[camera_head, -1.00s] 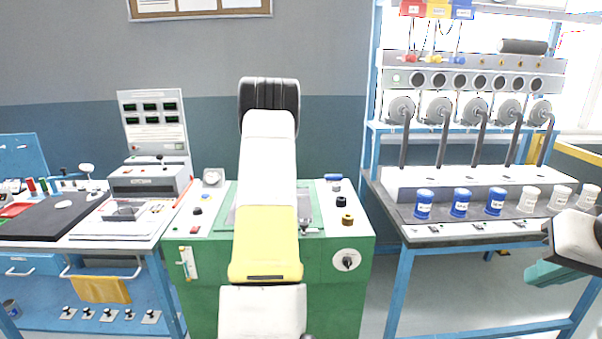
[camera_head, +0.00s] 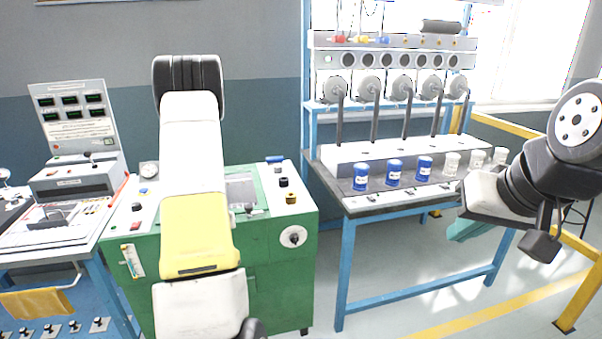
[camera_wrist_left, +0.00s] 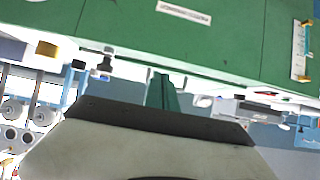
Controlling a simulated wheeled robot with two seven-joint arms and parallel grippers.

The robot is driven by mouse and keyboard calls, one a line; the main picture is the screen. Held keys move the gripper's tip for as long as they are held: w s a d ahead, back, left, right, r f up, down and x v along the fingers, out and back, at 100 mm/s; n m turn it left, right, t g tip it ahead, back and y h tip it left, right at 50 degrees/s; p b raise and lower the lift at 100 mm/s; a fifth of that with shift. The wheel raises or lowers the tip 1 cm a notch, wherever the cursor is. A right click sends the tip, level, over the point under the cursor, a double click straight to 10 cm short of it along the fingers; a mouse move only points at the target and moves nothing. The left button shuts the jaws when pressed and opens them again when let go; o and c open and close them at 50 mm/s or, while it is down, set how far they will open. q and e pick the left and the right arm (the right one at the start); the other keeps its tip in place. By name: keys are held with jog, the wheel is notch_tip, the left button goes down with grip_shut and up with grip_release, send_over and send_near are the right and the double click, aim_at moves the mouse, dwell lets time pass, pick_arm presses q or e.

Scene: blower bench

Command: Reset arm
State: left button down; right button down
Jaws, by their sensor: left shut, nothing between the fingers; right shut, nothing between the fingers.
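My right gripper (camera_head: 466,229) is in the head view at the right, with teal fingers shut and nothing between them. It hangs in front of the blue-framed bench's right end, apart from the cups as far as I can see. My left gripper (camera_wrist_left: 165,92) shows in the left wrist view as a dark-edged housing with teal fingers, shut and empty. It is near the green cabinet (camera_wrist_left: 130,25), which looks tilted there; contact cannot be told. In the head view my white and yellow arm stands in front of the green cabinet (camera_head: 280,265), and the left fingers are not visible.
Blue cups (camera_head: 394,172) and white cups stand in a row on the blue-framed bench (camera_head: 350,205), below several grey blowers (camera_head: 370,87). A control console (camera_head: 75,178) stands on the left bench. A yellow rail (camera_head: 575,300) is at the far right. Floor between is open.

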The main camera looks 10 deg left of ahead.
pick_arm(q)
jog(key=s+d+r+m+g+h, duration=0.1)
jog(key=s+d+r+h, duration=0.2)
jog(key=d+r, duration=0.7)
jog(key=s+d+r+m+h, duration=0.1)
jog(key=s+d+r+h, duration=0.15)
jog(key=d+r, duration=0.75)
jog(key=s+d+r+m+g, duration=0.1)
jog(key=s+d+r, duration=0.1)
jog(key=s+d, duration=0.2)
jog(key=s+d+r+m+g+h, duration=0.1)
jog(key=s+d+r+m, duration=0.1)
jog(key=s, duration=0.8)
jog(key=s+d+r+m+g+h, duration=0.1)
jog(key=s+d+r, duration=0.2)
jog(key=s+d, duration=0.2)
jog(key=shift+s+d, duration=0.3)
jog(key=shift+s, duration=0.7)
jog(key=shift+r, duration=0.1)
